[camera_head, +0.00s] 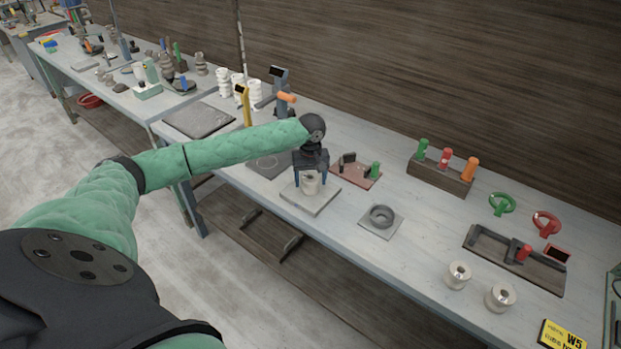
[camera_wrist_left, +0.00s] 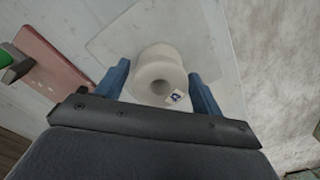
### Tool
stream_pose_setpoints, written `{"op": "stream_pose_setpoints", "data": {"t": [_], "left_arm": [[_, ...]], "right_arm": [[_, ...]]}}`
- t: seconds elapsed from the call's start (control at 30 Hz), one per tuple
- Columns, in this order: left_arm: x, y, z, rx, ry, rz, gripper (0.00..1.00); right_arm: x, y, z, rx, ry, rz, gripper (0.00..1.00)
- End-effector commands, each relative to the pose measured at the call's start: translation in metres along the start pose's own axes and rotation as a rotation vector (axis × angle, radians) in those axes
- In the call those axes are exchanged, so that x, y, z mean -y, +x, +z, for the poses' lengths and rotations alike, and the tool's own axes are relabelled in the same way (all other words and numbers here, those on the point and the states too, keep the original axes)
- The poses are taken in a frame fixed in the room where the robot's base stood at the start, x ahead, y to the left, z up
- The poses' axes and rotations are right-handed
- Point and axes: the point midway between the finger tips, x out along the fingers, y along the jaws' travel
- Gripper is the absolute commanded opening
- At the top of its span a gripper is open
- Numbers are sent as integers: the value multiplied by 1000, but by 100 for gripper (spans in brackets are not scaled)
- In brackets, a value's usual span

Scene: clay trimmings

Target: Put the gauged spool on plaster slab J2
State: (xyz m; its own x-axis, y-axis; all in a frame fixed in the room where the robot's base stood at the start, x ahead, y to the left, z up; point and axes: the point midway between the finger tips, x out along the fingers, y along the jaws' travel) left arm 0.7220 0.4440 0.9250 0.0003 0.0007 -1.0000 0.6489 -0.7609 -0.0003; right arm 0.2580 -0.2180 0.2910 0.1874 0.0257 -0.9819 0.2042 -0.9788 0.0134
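A cream spool (camera_head: 310,184) stands upright on a pale grey square slab (camera_head: 310,200) near the table's front edge. My left gripper (camera_head: 310,182) is above the slab, pointing down, with its blue fingers on either side of the spool. In the left wrist view, the spool (camera_wrist_left: 155,72) sits between the open fingers (camera_wrist_left: 162,90), with a gap showing at each side. A small printed label lies at the spool's rim. The slab (camera_wrist_left: 110,40) shows under it; I can read no J2 mark. My right gripper is out of view.
A slab with a dark ring (camera_head: 381,216) lies to the right. Two more cream spools (camera_head: 458,275) (camera_head: 500,297) stand at the front right. A reddish board (camera_head: 345,178) with a green-handled part is close beside the gripper. A wooden block (camera_head: 440,178) holds coloured handles behind.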

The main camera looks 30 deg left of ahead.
Motion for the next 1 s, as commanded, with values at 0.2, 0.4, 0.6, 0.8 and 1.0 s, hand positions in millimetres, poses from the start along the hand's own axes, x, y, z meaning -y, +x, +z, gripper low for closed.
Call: {"op": "stream_pose_setpoints", "data": {"t": [0.2,0.4,0.6,0.8,1.0], "left_arm": [[0,0,0,0,0,0,76],[0,-1,0,0,0,0,76],[0,-21,0,-1,1,1,76],[0,-55,-1,-1,1,2,76],[-1,-89,0,-1,0,2,76]], "right_arm": [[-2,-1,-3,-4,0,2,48],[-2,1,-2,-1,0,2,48],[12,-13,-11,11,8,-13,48],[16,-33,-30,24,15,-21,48],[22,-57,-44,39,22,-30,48]]}}
